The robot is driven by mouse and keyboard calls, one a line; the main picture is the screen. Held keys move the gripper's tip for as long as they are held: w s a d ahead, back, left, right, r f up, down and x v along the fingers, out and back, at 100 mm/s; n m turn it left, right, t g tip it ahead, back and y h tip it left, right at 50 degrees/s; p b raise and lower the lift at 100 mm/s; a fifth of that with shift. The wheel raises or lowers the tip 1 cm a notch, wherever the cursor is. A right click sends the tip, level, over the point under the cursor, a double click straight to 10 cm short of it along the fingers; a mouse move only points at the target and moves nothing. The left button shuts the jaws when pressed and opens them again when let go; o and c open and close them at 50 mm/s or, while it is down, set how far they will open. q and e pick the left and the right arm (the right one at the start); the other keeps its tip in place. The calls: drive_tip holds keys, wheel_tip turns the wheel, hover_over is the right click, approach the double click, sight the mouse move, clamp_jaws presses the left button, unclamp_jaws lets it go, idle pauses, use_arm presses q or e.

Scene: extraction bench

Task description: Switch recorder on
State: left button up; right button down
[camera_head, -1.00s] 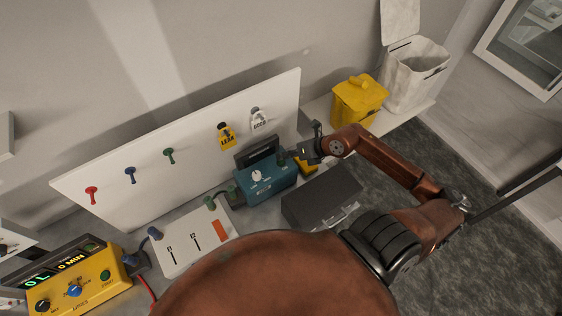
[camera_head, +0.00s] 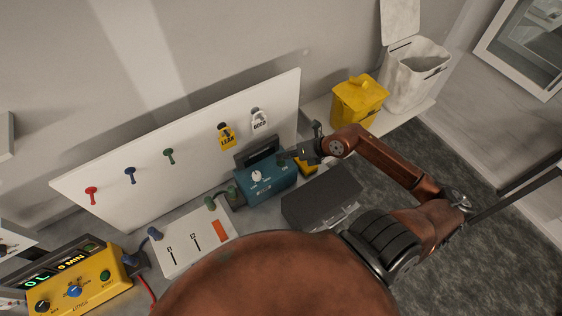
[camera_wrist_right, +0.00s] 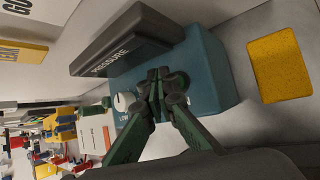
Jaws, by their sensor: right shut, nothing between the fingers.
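The recorder appears to be the teal box (camera_head: 264,184) with a white knob (camera_head: 256,176) and a dark raised panel behind it, in the middle of the bench. In the right wrist view the teal box (camera_wrist_right: 205,75) fills the centre. Its dark panel (camera_wrist_right: 130,45) reads "PRESSURE", and its white knob (camera_wrist_right: 124,101) is partly hidden by my fingers. My right gripper (camera_head: 284,157) is shut and empty at the box's right end. In the right wrist view its fingertips (camera_wrist_right: 160,76) lie over the box's face; I cannot tell if they touch it. My left gripper is not in view.
A dark case (camera_head: 320,197) lies in front of the box. A yellow block (camera_wrist_right: 281,64) is beside it. A white panel (camera_head: 195,240) with slots and a yellow litres/minutes unit (camera_head: 75,280) are to the left. A yellow bin (camera_head: 358,100) stands at the back right.

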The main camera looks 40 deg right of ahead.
sight(283, 163)
drive_tip(key=shift+f, duration=0.4)
drive_tip(key=shift+f+b, duration=0.4)
idle(0.5)
idle(0.4)
drive_tip(key=shift+r+p, duration=0.8)
drive_tip(key=shift+r, duration=0.05)
drive_tip(key=shift+r, duration=0.1)
wheel_tip(283, 163, up, 5)
drive_tip(key=p, duration=0.4)
drive_tip(key=shift+s, duration=0.1)
idle(0.5)
